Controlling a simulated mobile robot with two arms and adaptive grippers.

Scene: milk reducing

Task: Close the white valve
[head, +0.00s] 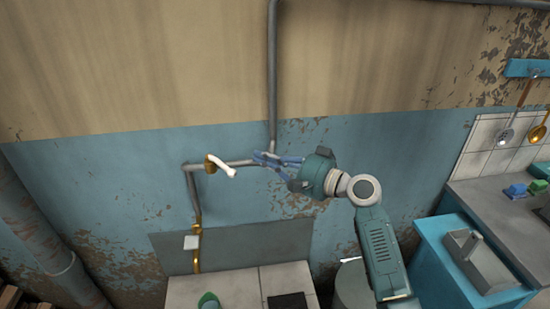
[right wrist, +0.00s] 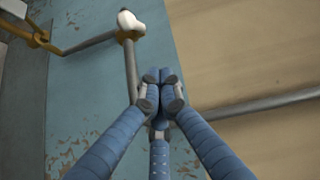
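The white valve handle (head: 221,165) sticks out to the right from a brass fitting on the grey wall pipe in the head view. It also shows at the top of the right wrist view (right wrist: 130,22), seen nearly end-on. My right gripper (head: 258,157) is to the right of the handle, by the pipe's bend, and apart from the handle. In the right wrist view its blue fingers (right wrist: 159,78) come together at the tips with nothing visible between them. The fingers hide part of the pipe there; I cannot tell whether they touch it. My left gripper is not in view.
The grey pipe (head: 272,75) runs down the wall and bends left to the valve. A tiled counter (head: 245,282) stands beneath. A blue cabinet (head: 440,262) is at the right.

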